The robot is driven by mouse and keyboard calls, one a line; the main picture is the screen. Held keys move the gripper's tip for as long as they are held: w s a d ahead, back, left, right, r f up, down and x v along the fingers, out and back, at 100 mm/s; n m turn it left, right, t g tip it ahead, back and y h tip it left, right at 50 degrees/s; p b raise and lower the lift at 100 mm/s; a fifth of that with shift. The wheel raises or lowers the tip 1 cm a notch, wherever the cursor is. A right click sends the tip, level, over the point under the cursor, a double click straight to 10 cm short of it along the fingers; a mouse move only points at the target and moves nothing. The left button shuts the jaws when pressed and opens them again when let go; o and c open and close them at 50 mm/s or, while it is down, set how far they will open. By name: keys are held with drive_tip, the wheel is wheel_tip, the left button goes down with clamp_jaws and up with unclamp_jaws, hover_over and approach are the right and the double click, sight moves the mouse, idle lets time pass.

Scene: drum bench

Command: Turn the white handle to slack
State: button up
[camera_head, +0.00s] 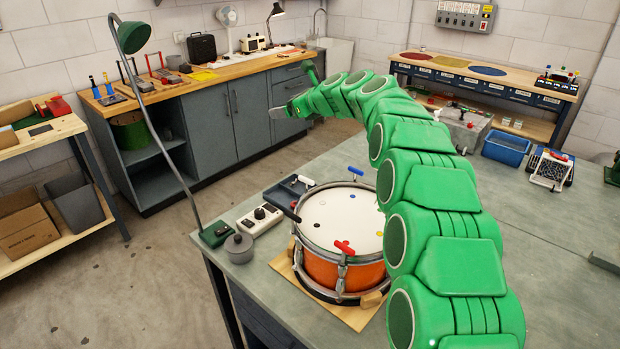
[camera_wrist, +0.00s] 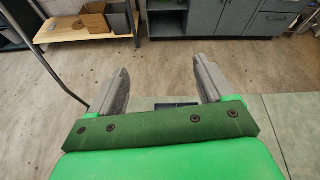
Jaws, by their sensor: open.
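The drum (camera_head: 338,270), with an orange shell and white head, stands on a wooden board on the bench. Around its rim I see a red handle (camera_head: 344,247), a blue handle (camera_head: 355,170) and a black handle (camera_head: 287,212).
A lamp with a thin curved pole (camera_head: 160,140), a grey lidded pot (camera_head: 239,248), a white box with a black knob (camera_head: 260,219) and a dark tray (camera_head: 287,192) stand left of the drum. A blue bin (camera_head: 506,148) is at back right. The bench's right side is mostly clear.

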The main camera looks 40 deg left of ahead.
drive_tip(key=a+r+m+t, duration=0.2)
drive_tip(key=m+t+h, duration=1.1)
drive_tip(key=m+h, duration=0.1)
drive_tip(key=m, duration=0.5)
approach(305, 179)
drive_tip(key=x, duration=0.4)
drive_tip(key=shift+w+a+f, duration=0.15)
drive_tip(key=shift+w+a, duration=0.05)
drive_tip(key=shift+w, duration=0.05)
drive_tip(key=shift+w+f+h, duration=0.15)
drive_tip(key=shift+h, duration=0.15)
drive_tip(key=x, duration=0.7)
drive_tip(key=shift+w, duration=0.25)
